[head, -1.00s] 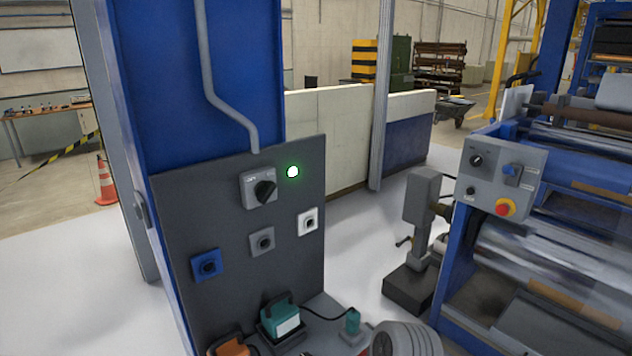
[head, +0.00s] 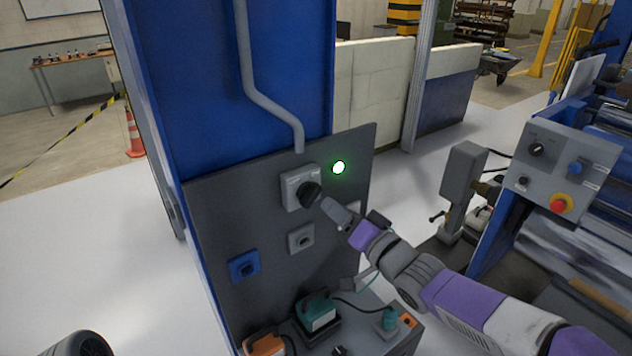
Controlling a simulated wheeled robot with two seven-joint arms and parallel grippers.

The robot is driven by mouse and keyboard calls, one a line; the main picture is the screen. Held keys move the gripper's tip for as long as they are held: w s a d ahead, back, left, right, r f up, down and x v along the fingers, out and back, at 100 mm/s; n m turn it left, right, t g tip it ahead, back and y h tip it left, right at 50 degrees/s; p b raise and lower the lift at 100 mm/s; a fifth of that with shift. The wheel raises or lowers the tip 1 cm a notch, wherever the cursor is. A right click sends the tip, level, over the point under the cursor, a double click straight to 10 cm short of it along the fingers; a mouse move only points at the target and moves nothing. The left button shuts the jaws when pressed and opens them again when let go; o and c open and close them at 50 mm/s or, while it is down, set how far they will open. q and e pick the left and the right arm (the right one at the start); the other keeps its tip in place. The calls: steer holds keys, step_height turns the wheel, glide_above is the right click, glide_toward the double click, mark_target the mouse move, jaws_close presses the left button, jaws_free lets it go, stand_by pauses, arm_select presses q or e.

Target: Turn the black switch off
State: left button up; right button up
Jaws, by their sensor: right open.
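The black switch (head: 309,194) is a rotary knob on a grey square plate (head: 291,186), on the upper part of a dark grey panel (head: 225,212). A green-white lamp (head: 338,167) glows just right of it. My right arm comes in from the lower right. My right gripper (head: 335,210) is open, just below and right of the knob, its fingers pointing at it. I cannot tell whether they touch. The gripper hides most of the white socket on the panel. My left gripper is not in view.
A blue socket (head: 244,265) and a grey socket (head: 301,238) sit lower on the panel.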

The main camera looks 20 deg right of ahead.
mark_target(318, 193)
steer(key=x, duration=0.7)
steer(key=shift+w+a+b, duration=0.1)
steer(key=shift+b, duration=0.2)
steer(key=shift+c, duration=0.3)
jaws_close()
steer(key=shift+r, duration=0.1)
